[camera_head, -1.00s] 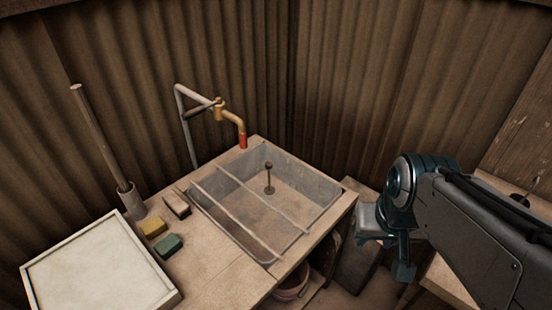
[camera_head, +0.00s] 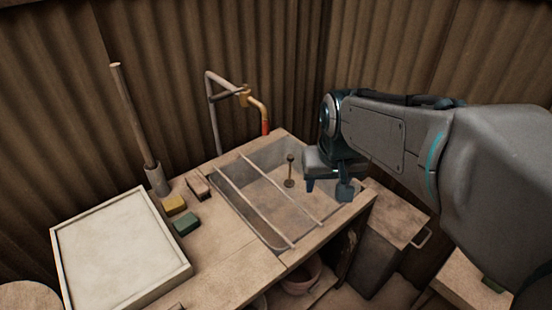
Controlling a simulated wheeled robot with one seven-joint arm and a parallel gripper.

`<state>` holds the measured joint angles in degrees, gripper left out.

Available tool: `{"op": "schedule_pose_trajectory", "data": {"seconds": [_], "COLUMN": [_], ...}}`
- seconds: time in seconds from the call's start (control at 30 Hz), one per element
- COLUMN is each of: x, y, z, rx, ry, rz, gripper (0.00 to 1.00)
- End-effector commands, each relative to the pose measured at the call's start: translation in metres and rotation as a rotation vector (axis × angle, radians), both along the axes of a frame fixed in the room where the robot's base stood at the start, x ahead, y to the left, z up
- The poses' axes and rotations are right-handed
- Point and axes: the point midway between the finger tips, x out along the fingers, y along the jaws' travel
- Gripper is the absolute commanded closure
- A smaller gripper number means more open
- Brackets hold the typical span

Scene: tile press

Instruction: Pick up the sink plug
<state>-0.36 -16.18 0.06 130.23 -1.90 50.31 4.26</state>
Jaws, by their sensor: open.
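The sink plug (camera_head: 290,172) stands upright in the sink basin, a dark thin stem with a round knob on top. The metal sink (camera_head: 262,226) is set into the wooden counter, with two bars lying across it. My gripper (camera_head: 327,190) is open and empty, above the right side of the sink, to the right of the plug and apart from it. My arm hides the sink's far right corner.
A bent pipe with a brass tap (camera_head: 257,103) rises behind the sink. Left of the sink are a brush (camera_head: 198,187), a yellow block (camera_head: 174,205), a green block (camera_head: 186,222), a pole in a holder (camera_head: 157,180) and a white-topped tray (camera_head: 60,262). A box with a handle (camera_head: 395,215) stands right of the counter.

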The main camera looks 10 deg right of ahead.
Motion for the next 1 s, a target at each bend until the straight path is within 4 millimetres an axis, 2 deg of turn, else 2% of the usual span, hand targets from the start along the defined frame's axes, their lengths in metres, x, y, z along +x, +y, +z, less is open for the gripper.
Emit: {"op": "schedule_pose_trajectory", "data": {"seconds": [0.03,0.1,0.27,0.47,0.67,0.8,1.0], "x": [0.023,0.052,0.119,0.2,0.277,0.325,0.375], "y": [0.001,0.002,0.005,0.009,0.012,0.015,0.018], "z": [-0.005,-0.007,-0.017,-0.044,-0.086,-0.124,-0.173], "rx": [-0.002,-0.004,-0.011,-0.014,-0.012,-0.011,-0.007], "ry": [0.0,-0.008,-0.024,-0.046,-0.069,-0.085,-0.105], "rz": [-0.004,-0.011,-0.028,-0.055,-0.083,-0.103,-0.128], "gripper": [0.48,0.48,0.48,0.48,0.48,0.48,0.48]}}
